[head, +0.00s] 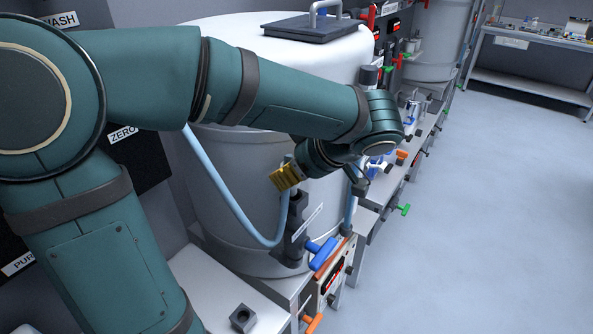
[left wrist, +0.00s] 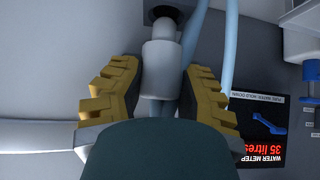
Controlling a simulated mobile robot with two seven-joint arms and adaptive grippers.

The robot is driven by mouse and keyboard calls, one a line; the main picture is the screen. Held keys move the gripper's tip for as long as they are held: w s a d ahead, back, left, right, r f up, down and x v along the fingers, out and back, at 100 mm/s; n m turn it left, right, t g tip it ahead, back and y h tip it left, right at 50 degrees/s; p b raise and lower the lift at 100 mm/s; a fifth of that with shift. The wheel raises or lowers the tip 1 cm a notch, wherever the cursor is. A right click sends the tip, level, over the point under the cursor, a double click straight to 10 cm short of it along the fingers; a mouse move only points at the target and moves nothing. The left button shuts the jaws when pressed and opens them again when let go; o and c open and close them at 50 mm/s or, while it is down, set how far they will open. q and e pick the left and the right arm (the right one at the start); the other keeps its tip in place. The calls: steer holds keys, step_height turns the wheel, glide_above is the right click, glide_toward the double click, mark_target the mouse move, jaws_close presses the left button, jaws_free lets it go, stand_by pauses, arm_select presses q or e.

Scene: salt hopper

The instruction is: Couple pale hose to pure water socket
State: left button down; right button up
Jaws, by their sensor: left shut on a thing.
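My left gripper (head: 287,177), with yellow fingers, is beside the large grey tank. In the left wrist view, its fingers (left wrist: 160,100) are closed on both sides of a pale grey cylindrical hose end (left wrist: 160,68). A narrower neck leads from this end to a dark round fitting (left wrist: 167,12); I cannot tell whether they are joined. The pale blue hose (head: 240,215) hangs in a loop along the tank and rises near the gripper; pale hose also shows in the left wrist view (left wrist: 190,40). No socket label for pure water is readable. My right gripper is out of view.
A dark valve block (head: 295,228) with a blue handle (head: 322,253) stands below the gripper. A small dark block with a hole (head: 242,318) sits on the bench at the front. A water meter (left wrist: 283,143) reads 35 litres. The floor at right is clear.

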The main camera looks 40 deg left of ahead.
arm_select(q)
steer(key=shift+a+r, duration=0.15)
steer(key=shift+a, duration=0.05)
steer(key=c, duration=0.6)
jaws_free()
steer(key=o, duration=0.4)
steer(key=shift+d, duration=0.1)
steer(key=shift+w+d+r, duration=0.1)
steer(key=shift+r, duration=0.05)
steer(key=p+v, duration=0.1)
steer(key=v, duration=0.4)
steer(key=shift+d+r+p, duration=0.25)
steer(key=shift+d+p, duration=0.05)
steer(key=shift+p, duration=0.1)
stand_by(0.6)
